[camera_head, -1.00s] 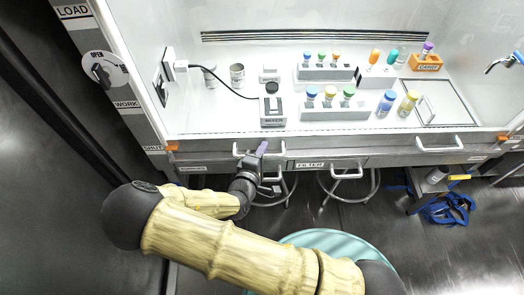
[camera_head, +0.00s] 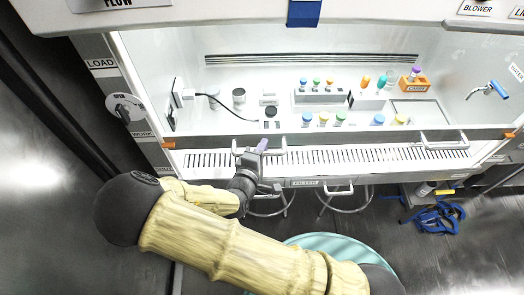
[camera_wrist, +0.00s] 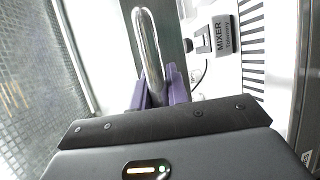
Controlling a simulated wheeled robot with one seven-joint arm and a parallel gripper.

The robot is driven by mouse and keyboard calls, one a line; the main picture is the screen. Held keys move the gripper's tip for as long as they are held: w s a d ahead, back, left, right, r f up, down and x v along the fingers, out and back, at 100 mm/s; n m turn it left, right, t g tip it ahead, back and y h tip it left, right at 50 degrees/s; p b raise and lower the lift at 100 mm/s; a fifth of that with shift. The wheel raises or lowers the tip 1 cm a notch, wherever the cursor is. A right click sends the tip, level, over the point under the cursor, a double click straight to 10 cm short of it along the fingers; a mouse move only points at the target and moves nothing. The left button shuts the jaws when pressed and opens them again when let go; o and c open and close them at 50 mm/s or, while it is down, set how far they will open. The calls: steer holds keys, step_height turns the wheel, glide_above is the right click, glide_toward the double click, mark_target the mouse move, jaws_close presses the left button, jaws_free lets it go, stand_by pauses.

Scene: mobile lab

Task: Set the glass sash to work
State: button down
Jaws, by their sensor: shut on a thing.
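The glass sash (camera_head: 350,135) spans the front of the cabinet, with its lower bar a short way above the slotted front sill. Its orange marker (camera_head: 168,145) sits slightly below the WORK label (camera_head: 143,134) on the left post. The LOAD label (camera_head: 102,63) is higher up. My gripper (camera_head: 262,147) is at the sash's left handle (camera_head: 238,147). In the wrist view its purple fingers (camera_wrist: 160,92) are shut on the chrome handle (camera_wrist: 147,42). The right handle (camera_head: 445,143) is free.
A round OPEN dial (camera_head: 125,107) is on the left post.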

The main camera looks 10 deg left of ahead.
mark_target(268, 127)
step_height(268, 127, up, 6)
steer(key=p, duration=0.3)
steer(key=shift+f, duration=0.15)
steer(key=c, duration=1.6)
jaws_free()
steer(key=shift+f, duration=0.1)
steer(key=shift+c, duration=0.2)
steer(key=shift+s, duration=0.15)
steer(key=b+v, duration=0.2)
steer(key=v, duration=1.5)
steer(key=shift+a+b, duration=0.2)
steer(key=shift+b, duration=0.1)
